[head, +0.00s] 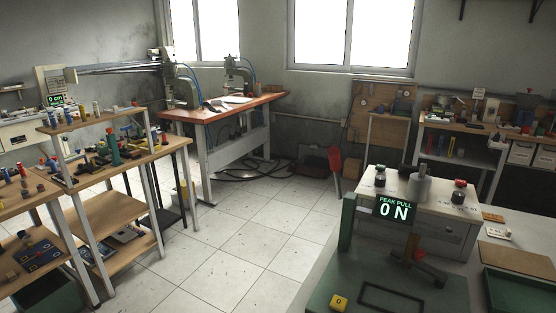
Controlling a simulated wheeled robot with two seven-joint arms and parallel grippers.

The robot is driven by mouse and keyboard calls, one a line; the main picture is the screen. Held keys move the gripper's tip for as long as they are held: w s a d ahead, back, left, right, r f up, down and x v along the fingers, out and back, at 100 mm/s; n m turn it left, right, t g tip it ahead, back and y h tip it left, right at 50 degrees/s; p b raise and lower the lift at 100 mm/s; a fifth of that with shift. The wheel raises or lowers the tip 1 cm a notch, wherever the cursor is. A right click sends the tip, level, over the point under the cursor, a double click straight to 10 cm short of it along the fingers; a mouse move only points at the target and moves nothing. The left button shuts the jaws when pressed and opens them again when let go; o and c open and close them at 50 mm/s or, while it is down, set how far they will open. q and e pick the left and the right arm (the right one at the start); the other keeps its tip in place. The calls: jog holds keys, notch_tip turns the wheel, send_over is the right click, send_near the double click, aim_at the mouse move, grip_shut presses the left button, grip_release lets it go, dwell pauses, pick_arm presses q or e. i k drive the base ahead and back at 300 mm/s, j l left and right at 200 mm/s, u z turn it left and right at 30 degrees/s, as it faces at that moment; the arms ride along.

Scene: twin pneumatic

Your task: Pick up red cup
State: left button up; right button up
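I cannot make out a red cup for certain in the head view. Small red items show among the clutter on the left workbench (168,148), too small to identify. A small red piece (419,253) sits by a brown upright part on the green plate (385,290) at the lower right. A larger red object (335,160) stands low by the back wall, its kind unclear. Neither of my grippers is in view.
A pull-test box (440,225) with a display reading "0 N" stands at the right, beside a green tray (515,295). A red-topped table (225,107) with two presses stands at the back. Cables (250,170) lie beneath it. The tiled floor (240,235) is clear.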

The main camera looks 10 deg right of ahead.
aim_at(525, 130)
jog(key=i+j+u, duration=0.4)
jog(key=j, duration=0.2)
jog(key=i+j+u, duration=0.4)
jog(key=i, duration=0.2)
jog(key=i+z, duration=0.35)
jog(key=i+j+z, duration=0.35)
jog(key=i+l+z, duration=0.25)
jog(key=i+z, duration=1.2)
jog(key=i, duration=1.05)
jog(key=i+j, duration=0.15)
jog(key=i, duration=0.95)
jog(key=i+l+z, duration=0.15)
jog(key=i+z, duration=1.1)
jog(key=i+j+z, duration=0.2)
jog(key=z, duration=0.2)
jog(key=i+l+z, duration=0.2)
jog(key=i+z, duration=0.3)
jog(key=i, duration=0.25)
jog(key=i+j+z, duration=0.15)
jog(key=i+z, duration=0.3)
jog(key=i, duration=0.3)
